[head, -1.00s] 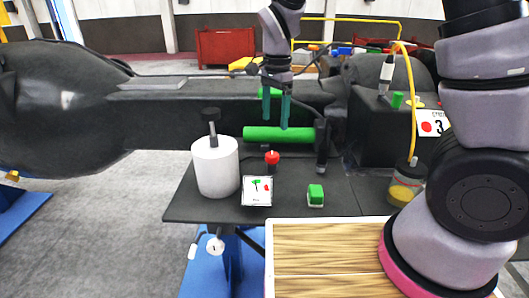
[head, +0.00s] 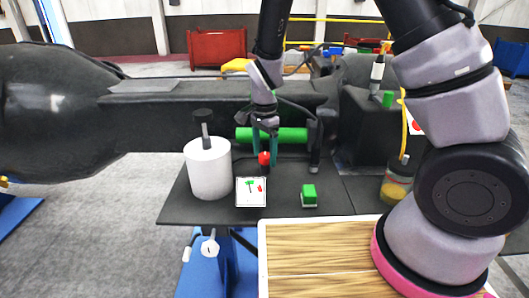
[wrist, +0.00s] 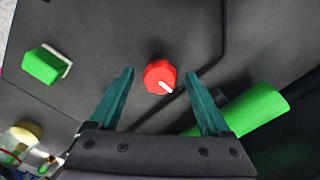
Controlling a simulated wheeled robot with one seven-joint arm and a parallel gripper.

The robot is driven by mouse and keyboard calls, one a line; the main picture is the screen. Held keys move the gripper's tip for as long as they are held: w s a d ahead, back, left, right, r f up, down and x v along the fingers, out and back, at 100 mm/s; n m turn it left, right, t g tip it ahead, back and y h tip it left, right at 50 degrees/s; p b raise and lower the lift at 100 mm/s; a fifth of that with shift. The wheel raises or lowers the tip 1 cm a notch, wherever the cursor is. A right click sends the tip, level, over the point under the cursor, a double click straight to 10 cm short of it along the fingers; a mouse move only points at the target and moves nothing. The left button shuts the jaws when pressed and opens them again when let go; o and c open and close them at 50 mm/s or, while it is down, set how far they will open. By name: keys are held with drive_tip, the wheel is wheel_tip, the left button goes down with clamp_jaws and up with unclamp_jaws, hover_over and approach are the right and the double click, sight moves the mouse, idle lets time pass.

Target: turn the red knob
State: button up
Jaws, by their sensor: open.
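The red knob (head: 264,158) stands on the dark grey bench top, just right of the white cylinder. In the wrist view the red knob (wrist: 159,76) has a white pointer line aimed to the lower right. My gripper (head: 265,160) points down with its teal fingers spread around or just above the knob. In the wrist view my gripper (wrist: 161,72) is open, with one finger on each side of the knob and clear gaps between. No contact shows.
A white cylinder (head: 208,172) with a dark handle stands left of the knob. A green cylinder (head: 292,136) lies behind. A jar (head: 397,180) stands to the right.

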drive_tip(key=shift+c, duration=0.3)
clamp_jaws()
drive_tip(key=shift+n, duration=0.3)
drive_tip(key=n, duration=0.3)
drive_tip(key=shift+n, duration=0.4)
drive_tip(key=n, duration=0.4)
drive_tip(key=shift+d, duration=0.1)
drive_tip(key=n, duration=0.5)
drive_tip(key=shift+n, duration=1.7)
